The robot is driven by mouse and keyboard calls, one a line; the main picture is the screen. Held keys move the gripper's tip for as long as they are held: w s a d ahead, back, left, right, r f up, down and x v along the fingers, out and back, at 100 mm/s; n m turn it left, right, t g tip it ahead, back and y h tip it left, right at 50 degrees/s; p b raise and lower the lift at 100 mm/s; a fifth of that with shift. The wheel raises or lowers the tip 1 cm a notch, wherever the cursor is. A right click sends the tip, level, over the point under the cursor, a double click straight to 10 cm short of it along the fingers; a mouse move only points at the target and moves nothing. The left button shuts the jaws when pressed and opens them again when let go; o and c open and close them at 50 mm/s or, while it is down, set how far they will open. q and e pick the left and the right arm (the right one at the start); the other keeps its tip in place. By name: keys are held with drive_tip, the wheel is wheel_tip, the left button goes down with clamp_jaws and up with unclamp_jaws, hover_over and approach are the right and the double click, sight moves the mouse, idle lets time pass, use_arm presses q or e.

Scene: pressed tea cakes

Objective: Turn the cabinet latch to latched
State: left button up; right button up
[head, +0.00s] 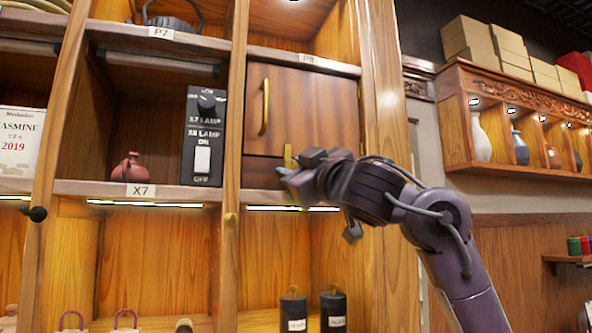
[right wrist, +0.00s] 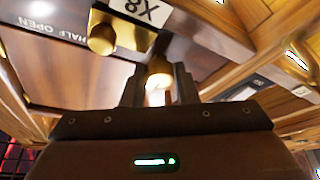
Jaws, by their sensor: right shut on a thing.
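The cabinet door (head: 302,108) is a brown wooden panel in the upper right bay, with a vertical brass handle (head: 265,107). The door looks closed. The brass latch (head: 288,155) shows as a small upright piece at the door's lower edge, just above my right fingertips. My right gripper (head: 284,173) reaches in from the right. In the right wrist view, the gripper (right wrist: 160,85) is shut on a brass piece between its fingers, which seems to be the latch. The fingers hide part of it, so its exact turn is unclear. My left gripper is not in view.
Left of the door stands a black lamp switch panel (head: 203,135). A small reddish teapot (head: 127,167) sits on the X7 shelf. Black canisters (head: 333,311) stand below. In the right wrist view, a brass knob (right wrist: 102,38) and an X8 label (right wrist: 140,10) are close to the fingers.

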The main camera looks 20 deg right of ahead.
drive_tip(key=o, duration=1)
drive_tip(key=b+v, duration=0.3)
drive_tip(key=v, duration=0.4)
drive_tip(key=shift+s+b, duration=0.35)
